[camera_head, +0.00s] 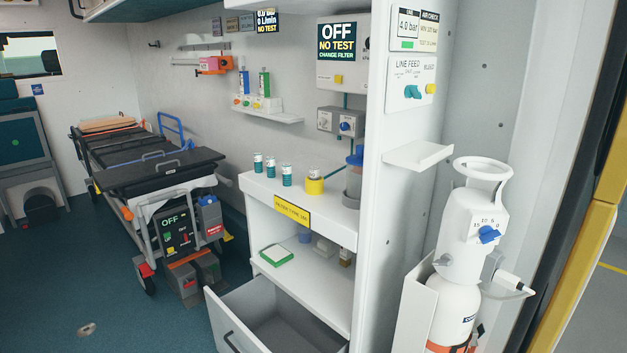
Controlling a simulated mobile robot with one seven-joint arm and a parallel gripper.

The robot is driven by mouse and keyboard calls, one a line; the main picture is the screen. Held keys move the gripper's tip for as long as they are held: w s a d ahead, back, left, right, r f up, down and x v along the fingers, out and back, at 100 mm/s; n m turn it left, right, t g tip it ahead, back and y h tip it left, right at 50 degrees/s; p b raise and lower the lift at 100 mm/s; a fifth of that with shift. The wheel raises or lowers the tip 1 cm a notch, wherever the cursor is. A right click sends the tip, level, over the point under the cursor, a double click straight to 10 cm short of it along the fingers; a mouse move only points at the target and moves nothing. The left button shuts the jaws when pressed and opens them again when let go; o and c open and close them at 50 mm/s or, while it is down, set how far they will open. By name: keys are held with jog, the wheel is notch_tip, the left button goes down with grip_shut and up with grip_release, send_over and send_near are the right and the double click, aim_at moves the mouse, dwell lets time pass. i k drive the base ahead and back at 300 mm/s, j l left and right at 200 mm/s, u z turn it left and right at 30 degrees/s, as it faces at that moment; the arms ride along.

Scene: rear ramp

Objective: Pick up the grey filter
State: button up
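No object in view is clearly the grey filter. On the white counter, a small canister with a grey top (315,173) sits upright in a yellow ring-shaped holder (314,187). To its left stands a row of several small teal and white cylinders (286,175). On the shelf below are a pale grey-white item (323,245) and a small dark and tan item (346,256), both too small to identify. My gripper is not in view.
The cabinet (330,213) carries a yellow label (292,212). Its lower drawer (275,320) is pulled open. A white gas cylinder (460,300) stands at right.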

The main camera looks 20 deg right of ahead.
aim_at(315, 170)
jog(key=i+l, duration=0.15)
jog(key=i, duration=0.55)
jog(key=i+l+z, duration=0.1)
jog(key=i, duration=0.55)
